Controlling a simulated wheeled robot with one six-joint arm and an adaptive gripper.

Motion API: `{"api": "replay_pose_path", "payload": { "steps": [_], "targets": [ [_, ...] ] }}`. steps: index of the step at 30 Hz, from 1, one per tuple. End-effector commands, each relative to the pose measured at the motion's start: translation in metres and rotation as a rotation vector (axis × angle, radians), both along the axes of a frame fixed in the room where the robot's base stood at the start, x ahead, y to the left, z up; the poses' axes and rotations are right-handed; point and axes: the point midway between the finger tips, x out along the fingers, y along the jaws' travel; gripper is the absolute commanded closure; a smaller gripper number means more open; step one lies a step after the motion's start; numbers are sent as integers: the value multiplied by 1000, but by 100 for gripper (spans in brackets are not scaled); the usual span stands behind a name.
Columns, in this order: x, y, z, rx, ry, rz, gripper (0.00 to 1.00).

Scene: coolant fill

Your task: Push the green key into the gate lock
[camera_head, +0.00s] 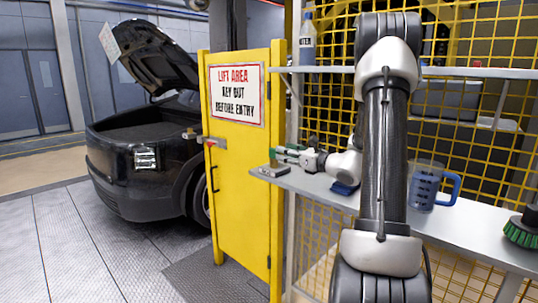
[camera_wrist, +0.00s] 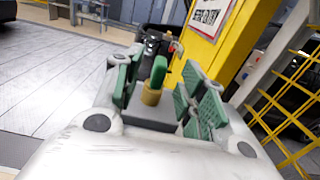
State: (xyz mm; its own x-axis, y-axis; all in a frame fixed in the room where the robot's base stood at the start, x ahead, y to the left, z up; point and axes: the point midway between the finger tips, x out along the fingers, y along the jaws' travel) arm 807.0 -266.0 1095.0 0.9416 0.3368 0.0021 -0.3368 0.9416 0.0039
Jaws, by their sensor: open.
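The green key (camera_wrist: 158,72) stands upright in the wrist view, with a brass-coloured collar (camera_wrist: 151,94) below its green head. It rises from a grey block (camera_wrist: 150,115), which also shows on the shelf's left end in the head view (camera_head: 270,171). My gripper (camera_wrist: 157,68) is open, with its green-padded fingers on either side of the key and apparently not closed on it. In the head view my gripper (camera_head: 285,154) reaches left, low over the shelf's left end. The gate lock (camera_head: 212,142) is a grey fitting with a red end on the yellow gate's left edge.
The yellow gate (camera_head: 236,190) carries a lift area sign (camera_head: 236,94). A blue measuring jug (camera_head: 423,187) and a green brush (camera_head: 522,230) stand on the lower shelf (camera_head: 465,226). A black car (camera_head: 140,160) with its hood up is behind the gate. Floor at left is clear.

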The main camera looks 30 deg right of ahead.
Motion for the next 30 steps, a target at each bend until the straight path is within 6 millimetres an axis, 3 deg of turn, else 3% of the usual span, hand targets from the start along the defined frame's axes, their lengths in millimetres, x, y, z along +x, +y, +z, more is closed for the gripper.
{"api": "replay_pose_path", "payload": {
  "steps": [15, 22, 28, 30],
  "targets": [
    [63, 19, -2, -4, 2, 6, 59],
    [65, 19, -1, -4, 1, 4, 59],
    [65, 20, -1, -4, 1, 4, 95],
    [65, 20, -1, -4, 1, 5, 100]
  ]
}}
